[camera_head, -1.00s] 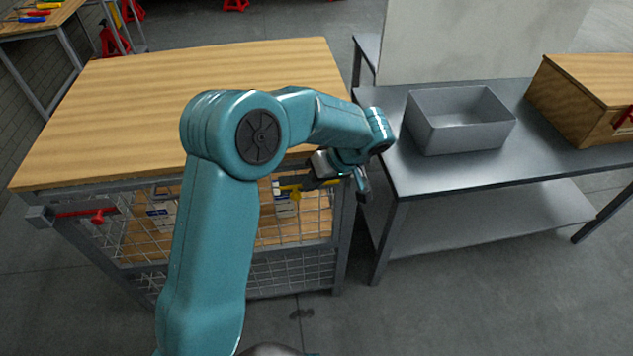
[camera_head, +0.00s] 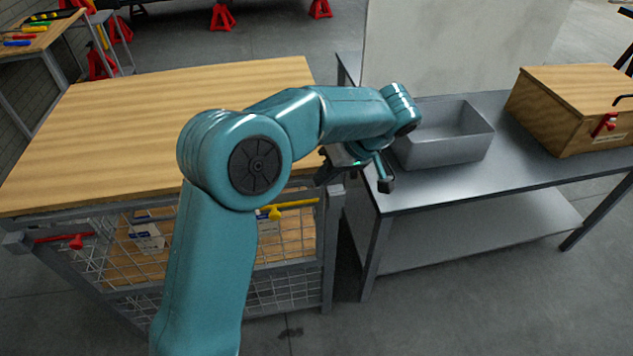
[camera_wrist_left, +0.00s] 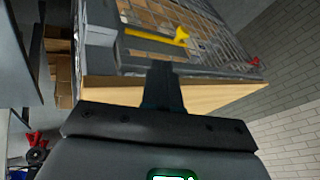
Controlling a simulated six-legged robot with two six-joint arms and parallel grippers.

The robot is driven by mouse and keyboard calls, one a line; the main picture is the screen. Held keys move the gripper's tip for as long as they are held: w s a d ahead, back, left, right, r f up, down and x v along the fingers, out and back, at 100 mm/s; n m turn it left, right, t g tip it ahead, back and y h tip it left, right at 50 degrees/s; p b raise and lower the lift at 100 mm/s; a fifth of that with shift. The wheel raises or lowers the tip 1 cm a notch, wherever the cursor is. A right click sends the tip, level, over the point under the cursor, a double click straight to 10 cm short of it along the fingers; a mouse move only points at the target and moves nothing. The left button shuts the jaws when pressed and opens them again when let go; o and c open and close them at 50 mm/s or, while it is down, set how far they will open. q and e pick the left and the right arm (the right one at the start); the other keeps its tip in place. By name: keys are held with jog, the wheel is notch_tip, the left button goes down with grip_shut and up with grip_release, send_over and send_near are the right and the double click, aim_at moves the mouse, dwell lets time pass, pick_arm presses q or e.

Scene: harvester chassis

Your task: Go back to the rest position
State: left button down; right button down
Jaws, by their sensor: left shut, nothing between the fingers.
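My left arm rises from the bottom of the head view and bends to the right. My left gripper (camera_head: 384,182) hangs near the gap between the wooden-topped bench and the metal table, in front of the grey bin. It is shut and holds nothing. In the left wrist view its dark fingers (camera_wrist_left: 162,88) are together, over the bench edge with the yellow handle (camera_wrist_left: 160,37) beyond. My right gripper is not in any view.
The wooden-topped bench (camera_head: 150,110) has a mesh front with a red handle (camera_head: 65,240) and a yellow handle (camera_head: 290,209). On the metal table (camera_head: 450,185) stand a grey bin (camera_head: 450,150) and a wooden box (camera_head: 575,120). Open floor (camera_head: 480,320) lies in front.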

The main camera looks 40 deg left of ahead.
pick_arm(q)
jog(key=shift+d+r, duration=0.1)
jog(key=shift+r, duration=0.15)
jog(key=shift+w, duration=0.1)
jog(key=shift+f, duration=0.15)
jog(key=s+d+f+m+h+p, duration=0.1)
jog(key=s+d+f+m+h, duration=0.2)
jog(key=f, duration=0.4)
jog(key=s+d+f+m+h, duration=0.1)
jog(key=d+f+m, duration=0.2)
jog(key=d+f, duration=0.3)
jog(key=s+d+f+m+h+p, duration=0.1)
jog(key=s+d+f+m+h, duration=0.15)
jog(key=f, duration=0.65)
jog(key=s+d+f+m+t+h, duration=0.1)
jog(key=s+d+f, duration=0.2)
jog(key=s, duration=0.3)
jog(key=s+d+f+m+t+h+p, duration=0.1)
jog(key=s+d+f+m+t+h, duration=0.1)
jog(key=s+d+f, duration=0.2)
jog(key=s, duration=0.3)
jog(key=shift+s+d+f, duration=0.15)
jog(key=shift+f, duration=0.15)
jog(key=shift+h, duration=0.25)
